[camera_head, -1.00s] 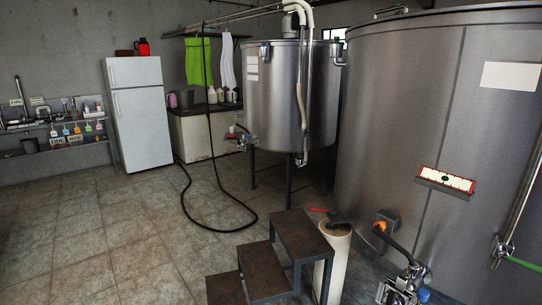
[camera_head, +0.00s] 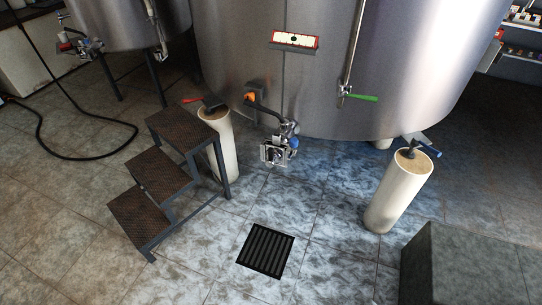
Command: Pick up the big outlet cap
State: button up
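The large steel tank (camera_head: 345,70) fills the upper middle of the head view. An orange part (camera_head: 250,97) sits on the tank wall where the outlet pipe begins. My gripper is not in view.
Dark steps (camera_head: 160,180) stand left of the outlet, beside a pale post (camera_head: 226,150) bearing a red-handled tool. Another pale post (camera_head: 388,195) at right bears a blue-handled tool. A grey block (camera_head: 465,265) fills the lower right. A floor grate (camera_head: 265,250) lies in front.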

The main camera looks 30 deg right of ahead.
aim_at(273, 154)
jog(key=i+j+u, duration=0.1)
jog(key=i+u, duration=0.15)
jog(key=i, duration=0.2)
jog(key=i+u, duration=0.25)
jog(key=i, duration=0.15)
